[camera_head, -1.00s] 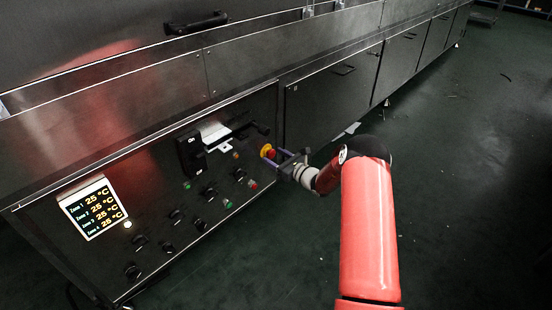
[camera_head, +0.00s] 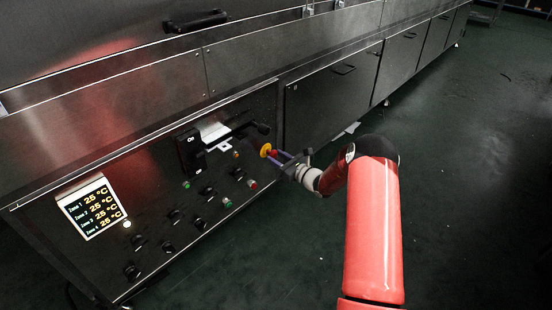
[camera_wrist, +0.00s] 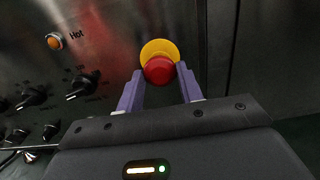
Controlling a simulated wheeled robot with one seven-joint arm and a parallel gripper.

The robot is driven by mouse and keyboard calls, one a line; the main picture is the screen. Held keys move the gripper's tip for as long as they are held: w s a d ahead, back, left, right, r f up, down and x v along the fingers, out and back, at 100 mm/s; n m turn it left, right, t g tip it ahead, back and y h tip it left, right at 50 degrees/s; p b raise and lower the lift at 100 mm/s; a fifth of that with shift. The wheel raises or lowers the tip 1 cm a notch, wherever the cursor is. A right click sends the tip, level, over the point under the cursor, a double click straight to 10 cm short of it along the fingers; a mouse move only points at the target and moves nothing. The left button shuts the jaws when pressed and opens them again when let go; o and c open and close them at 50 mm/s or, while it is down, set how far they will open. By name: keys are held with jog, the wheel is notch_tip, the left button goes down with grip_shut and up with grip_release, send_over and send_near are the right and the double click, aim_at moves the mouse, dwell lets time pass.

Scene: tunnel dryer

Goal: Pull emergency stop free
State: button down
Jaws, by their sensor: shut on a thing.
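The emergency stop is a red mushroom knob (camera_wrist: 159,70) on a round yellow base (camera_wrist: 158,48), near the right edge of the control panel. In the head view its yellow base (camera_head: 265,150) shows just left of my fingertips. My gripper (camera_wrist: 160,75) has its two purple fingers on either side of the red knob, with the tips at its left and right edges. It is shut on the knob. In the head view my gripper (camera_head: 277,156) reaches the panel from the right and partly hides the knob.
The panel carries a black On switch (camera_head: 190,152), several black selector knobs, green and red buttons and a lit temperature display (camera_head: 93,208). An orange lamp marked Hot (camera_wrist: 55,41) is left of the stop. Dark cabinet doors continue to the right. The floor at right is open.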

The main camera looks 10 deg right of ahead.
jog(key=c, duration=0.9)
grip_release()
jog(key=shift+s+d, duration=0.1)
jog(key=v, duration=0.8)
jog(key=shift+p, duration=0.4)
jog(key=s+a+r+n+g+p, duration=0.2)
jog(key=s+a+r+n+g, duration=0.45)
jog(key=s+r+n, duration=0.35)
jog(key=s+a+r+n+g+p, duration=0.2)
jog(key=s+a+r+n+g, duration=0.45)
jog(key=r, duration=0.55)
jog(key=s+d+r+n+t+h+p, duration=0.2)
jog(key=s+r+n+h, duration=0.3)
jog(key=s, duration=0.7)
jog(key=s+d+r+n+t+h+p, duration=0.2)
jog(key=s+d+r+n+h, duration=0.3)
jog(key=s, duration=0.7)
notch_tip(320, 180, up, 3)
jog(key=shift+s+f+n+h+p, duration=0.15)
jog(key=shift+f+n+h+p, duration=0.15)
jog(key=shift+n, duration=0.85)
